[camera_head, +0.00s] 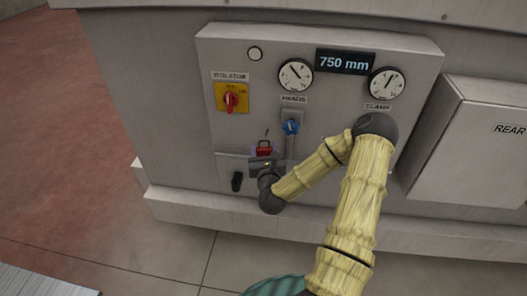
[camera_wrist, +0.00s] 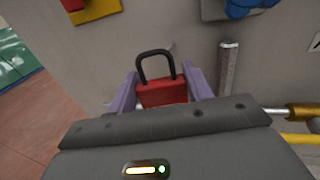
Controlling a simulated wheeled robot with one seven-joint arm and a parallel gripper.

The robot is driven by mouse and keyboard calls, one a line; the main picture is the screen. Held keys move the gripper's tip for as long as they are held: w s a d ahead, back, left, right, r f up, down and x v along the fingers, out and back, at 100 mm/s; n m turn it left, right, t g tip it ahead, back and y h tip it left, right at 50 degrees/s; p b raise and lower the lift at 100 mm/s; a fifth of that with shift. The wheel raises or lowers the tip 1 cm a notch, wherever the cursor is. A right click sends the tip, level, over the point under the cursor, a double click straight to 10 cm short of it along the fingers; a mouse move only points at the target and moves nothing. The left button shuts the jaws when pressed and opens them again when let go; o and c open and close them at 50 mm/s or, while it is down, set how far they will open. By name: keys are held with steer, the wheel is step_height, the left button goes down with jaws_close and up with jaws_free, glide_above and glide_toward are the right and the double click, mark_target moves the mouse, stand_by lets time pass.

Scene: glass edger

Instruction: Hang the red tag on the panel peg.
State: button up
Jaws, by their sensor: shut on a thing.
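The red tag (camera_wrist: 163,92) is shaped like a padlock, with a red body and a dark shackle loop standing up from it. My gripper (camera_wrist: 162,98) is shut on the red body, with one purple finger on each side. In the head view the red tag (camera_head: 264,149) is in front of the grey control panel (camera_head: 330,140), left of the blue HEADS switch (camera_head: 291,127). A small dark mark (camera_head: 267,132) just above the tag may be the peg or the loop.
A grey metal rod (camera_wrist: 228,68) stands out just right of the tag in the wrist view. The yellow isolator with a red knob (camera_head: 231,98) is up and left. A grey box (camera_head: 470,140) is at right.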

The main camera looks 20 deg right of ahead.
mark_target(266, 131)
steer(key=shift+w+d+f, duration=0.1)
steer(key=shift+w+d, duration=0.4)
steer(key=shift+w, duration=0.25)
steer(key=shift+w+d+f, duration=0.1)
steer(key=shift+w+d, duration=0.35)
steer(key=shift+w, duration=0.25)
steer(key=shift+w+d, duration=0.5)
steer(key=shift+w, duration=0.25)
steer(key=shift+w+d+r+p, duration=0.1)
steer(key=shift+w+d+p, duration=0.1)
steer(key=shift+p, duration=0.1)
steer(key=shift+d+b, duration=0.15)
steer(key=shift+b, duration=0.4)
steer(key=shift+d+f+b, duration=0.1)
steer(key=shift+f+b, duration=0.15)
steer(key=shift+b, duration=0.05)
